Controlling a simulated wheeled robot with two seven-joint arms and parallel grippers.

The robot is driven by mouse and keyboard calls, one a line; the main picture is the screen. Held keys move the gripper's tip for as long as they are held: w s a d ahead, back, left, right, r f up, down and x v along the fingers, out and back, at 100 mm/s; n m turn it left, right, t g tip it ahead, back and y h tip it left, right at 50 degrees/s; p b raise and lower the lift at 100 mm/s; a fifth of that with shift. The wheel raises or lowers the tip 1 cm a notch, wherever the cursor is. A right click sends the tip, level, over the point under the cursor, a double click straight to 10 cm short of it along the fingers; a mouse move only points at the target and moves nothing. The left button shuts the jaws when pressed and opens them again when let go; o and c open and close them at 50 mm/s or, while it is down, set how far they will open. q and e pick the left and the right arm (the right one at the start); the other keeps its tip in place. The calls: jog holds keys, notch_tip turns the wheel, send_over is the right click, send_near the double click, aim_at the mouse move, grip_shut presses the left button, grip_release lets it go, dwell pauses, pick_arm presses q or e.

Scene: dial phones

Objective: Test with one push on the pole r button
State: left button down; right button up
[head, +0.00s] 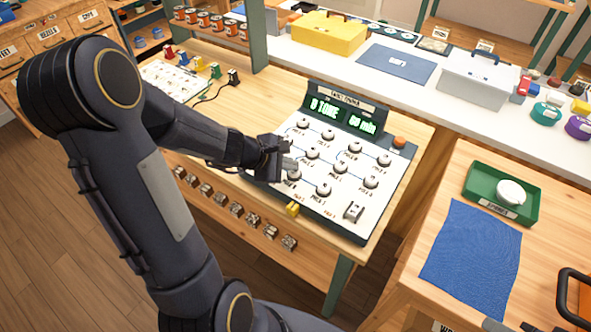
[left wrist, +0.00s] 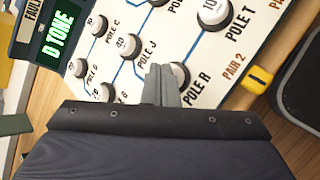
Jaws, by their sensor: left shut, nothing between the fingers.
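The pole r button (left wrist: 181,73) is a round knob with a dark rim on the white panel, beside its label "POLE R" in the left wrist view. My left gripper (left wrist: 161,72) is shut and empty, its fingertips over the left side of this button and partly covering it. I cannot tell whether they touch. In the head view, my left gripper (head: 287,163) is at the left part of the sloped test panel (head: 338,205), just above a knob (head: 294,175) it partly hides. The green display (head: 342,117) reads "D TONE" and a second field. My right gripper is not in view.
Other labelled knobs, such as pole j (left wrist: 127,45) and pole t (left wrist: 213,13), stand close around. A yellow part (head: 292,209) is at the panel's front edge and a switch (head: 353,211) at its lower right. A green tray (head: 480,190) and blue cloth (head: 470,255) lie on the right table.

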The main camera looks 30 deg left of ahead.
aim_at(290, 173)
pick_arm(q)
jog(key=shift+f+b, duration=0.3)
jog(key=shift+b, duration=0.05)
dwell(0.4)
jog(key=shift+r+p, duration=0.65)
jog(key=shift+r, duration=0.1)
notch_tip(290, 173, up, 6)
jog(key=p, duration=0.5)
dwell(0.6)
